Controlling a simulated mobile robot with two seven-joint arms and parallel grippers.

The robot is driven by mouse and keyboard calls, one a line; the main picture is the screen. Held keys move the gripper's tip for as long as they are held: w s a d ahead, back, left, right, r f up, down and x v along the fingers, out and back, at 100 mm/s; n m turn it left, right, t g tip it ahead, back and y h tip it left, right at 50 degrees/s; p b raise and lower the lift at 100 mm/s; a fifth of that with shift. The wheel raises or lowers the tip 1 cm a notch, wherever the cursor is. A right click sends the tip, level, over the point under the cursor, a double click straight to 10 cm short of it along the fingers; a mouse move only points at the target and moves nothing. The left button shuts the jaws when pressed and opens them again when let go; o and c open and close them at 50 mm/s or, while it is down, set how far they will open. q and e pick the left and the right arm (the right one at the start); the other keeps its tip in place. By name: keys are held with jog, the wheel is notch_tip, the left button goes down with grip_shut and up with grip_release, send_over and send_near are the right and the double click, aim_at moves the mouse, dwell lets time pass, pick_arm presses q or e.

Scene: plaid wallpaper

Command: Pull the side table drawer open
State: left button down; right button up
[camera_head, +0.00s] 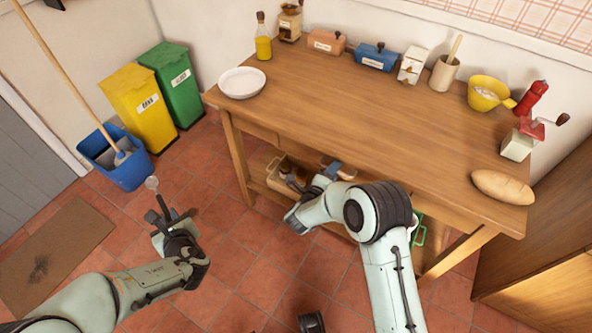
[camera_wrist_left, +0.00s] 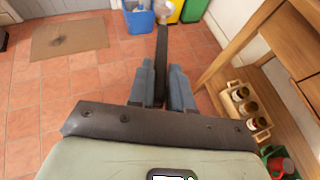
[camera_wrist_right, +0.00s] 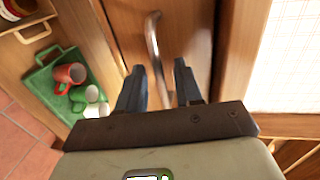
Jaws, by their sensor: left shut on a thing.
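The side table (camera_head: 370,100) is a wooden table against the wall. In the right wrist view its drawer front (camera_wrist_right: 190,30) carries a curved metal handle (camera_wrist_right: 153,40). My right gripper (camera_wrist_right: 160,88) is open, with the handle's lower end between its fingers; I cannot tell whether they touch it. In the head view the right gripper (camera_head: 338,172) is at the table's front edge, and the handle is hidden there. My left gripper (camera_head: 165,222) is shut on a dark-handled utensil (camera_wrist_left: 161,60) with a round end, held over the floor left of the table.
A plate (camera_head: 242,82), a bread loaf (camera_head: 503,187) and several kitchen items stand on the tabletop. Below are a crate of jars (camera_wrist_left: 240,105) and a green tray (camera_wrist_right: 65,85) with mugs. Bins (camera_head: 140,100) and a blue bucket (camera_head: 118,165) stand left. Tiled floor ahead is clear.

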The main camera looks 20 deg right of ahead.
grip_shut()
jog(key=shift+r, duration=0.1)
dwell(1.2)
